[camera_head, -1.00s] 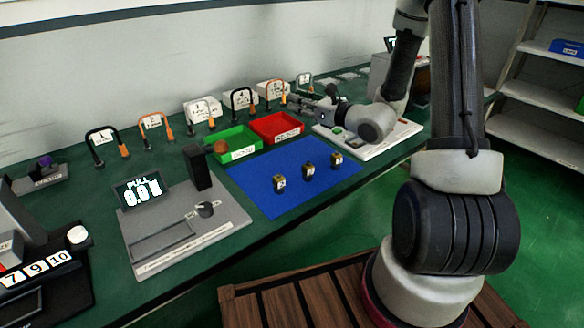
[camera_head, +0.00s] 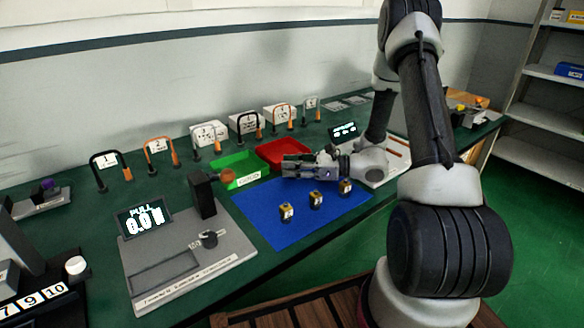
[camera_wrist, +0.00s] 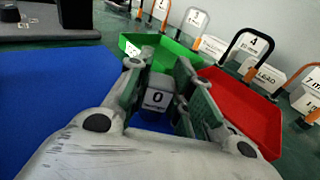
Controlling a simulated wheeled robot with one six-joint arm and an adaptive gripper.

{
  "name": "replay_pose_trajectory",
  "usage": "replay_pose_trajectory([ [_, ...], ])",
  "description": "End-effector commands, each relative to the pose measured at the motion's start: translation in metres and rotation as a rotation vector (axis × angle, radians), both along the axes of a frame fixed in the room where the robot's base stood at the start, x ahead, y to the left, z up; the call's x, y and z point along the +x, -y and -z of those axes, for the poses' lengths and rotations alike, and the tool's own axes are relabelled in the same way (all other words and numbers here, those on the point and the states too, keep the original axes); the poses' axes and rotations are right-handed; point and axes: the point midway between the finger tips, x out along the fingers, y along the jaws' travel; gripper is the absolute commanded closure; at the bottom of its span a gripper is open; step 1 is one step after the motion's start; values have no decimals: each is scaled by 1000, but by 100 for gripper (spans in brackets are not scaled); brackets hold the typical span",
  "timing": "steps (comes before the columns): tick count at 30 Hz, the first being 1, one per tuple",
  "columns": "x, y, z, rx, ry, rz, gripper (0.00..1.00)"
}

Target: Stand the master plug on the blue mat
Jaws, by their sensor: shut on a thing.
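My gripper (camera_head: 290,167) is over the far edge of the blue mat (camera_head: 256,213), in front of the red tray. In the wrist view my gripper (camera_wrist: 162,72) is shut on a small grey block with a white label reading 0 (camera_wrist: 158,97), which I take for the master plug. The block looks upright between the fingers. I cannot tell whether its base touches anything. In the head view the fingers hide it. The mat also shows in the wrist view (camera_wrist: 60,95).
Three small dark plugs with labels (camera_head: 286,212) stand in a row on the mat's front part. A green tray (camera_head: 236,181) and a red tray (camera_head: 284,149) lie behind it. A grey pull tester (camera_head: 188,262) stands left. The mat's left part is clear.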

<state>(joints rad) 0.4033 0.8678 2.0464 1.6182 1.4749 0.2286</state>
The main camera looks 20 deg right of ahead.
Motion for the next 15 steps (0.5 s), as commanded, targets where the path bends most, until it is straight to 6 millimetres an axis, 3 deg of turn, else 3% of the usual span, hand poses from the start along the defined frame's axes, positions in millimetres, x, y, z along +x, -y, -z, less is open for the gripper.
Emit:
replay_pose_trajectory([
  [12, 0, 0, 6, 0, 1, 0, 100],
  [13, 0, 0, 6, 0, 1, 0, 74],
  [15, 0, 0, 6, 0, 1, 0, 61],
])
